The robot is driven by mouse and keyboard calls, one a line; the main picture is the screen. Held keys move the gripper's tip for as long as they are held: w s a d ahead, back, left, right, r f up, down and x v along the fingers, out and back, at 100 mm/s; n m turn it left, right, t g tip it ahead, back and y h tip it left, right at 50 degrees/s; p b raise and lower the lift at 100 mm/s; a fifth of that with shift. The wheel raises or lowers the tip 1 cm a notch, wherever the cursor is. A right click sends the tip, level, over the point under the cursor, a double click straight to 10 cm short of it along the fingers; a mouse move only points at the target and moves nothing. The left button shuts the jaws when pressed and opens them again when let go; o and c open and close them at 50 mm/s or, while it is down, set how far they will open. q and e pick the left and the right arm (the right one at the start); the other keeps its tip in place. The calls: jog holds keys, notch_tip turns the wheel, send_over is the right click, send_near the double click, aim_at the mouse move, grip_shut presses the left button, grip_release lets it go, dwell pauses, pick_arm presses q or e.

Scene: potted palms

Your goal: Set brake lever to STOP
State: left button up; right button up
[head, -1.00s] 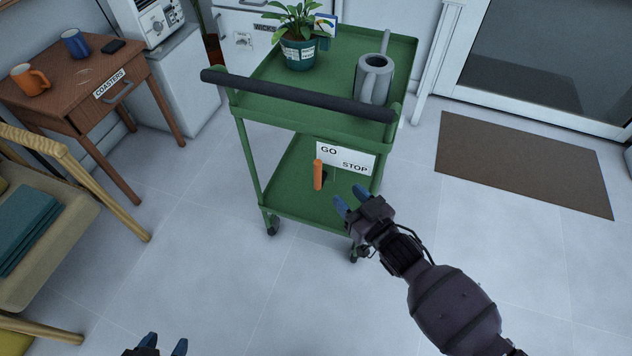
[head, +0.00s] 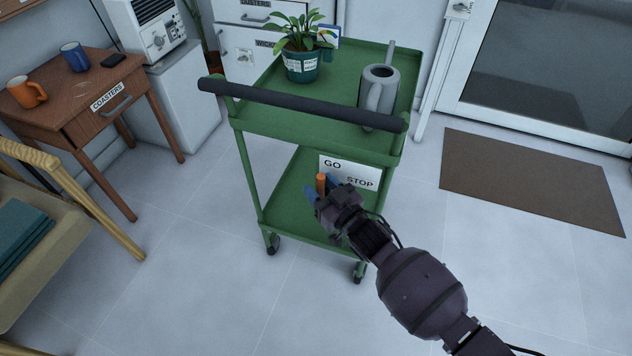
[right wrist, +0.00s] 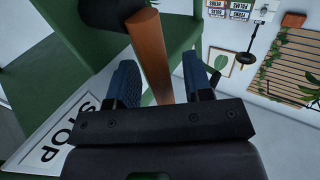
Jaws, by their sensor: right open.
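The brake lever (head: 321,183) has an orange handle and stands upright by the lower shelf of the green cart (head: 284,200). Behind it is a white sign (head: 362,174) reading GO on the left and STOP on the right. My right gripper (head: 322,188) is open at the lever, with its blue fingers on either side of the handle. In the right wrist view the orange handle (right wrist: 151,52) runs between the two open fingers (right wrist: 160,85); contact cannot be told. The lever's base is hidden in the head view. My left gripper is out of view.
The cart's upper tray (head: 345,67) holds a potted plant (head: 303,66) and a grey watering can (head: 374,98). A dark push bar (head: 300,104) crosses above the lower shelf. A wooden table (head: 75,100) and chair (head: 35,220) stand at left. Floor in front is clear.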

jog(key=shift+x, duration=0.9)
grip_shut()
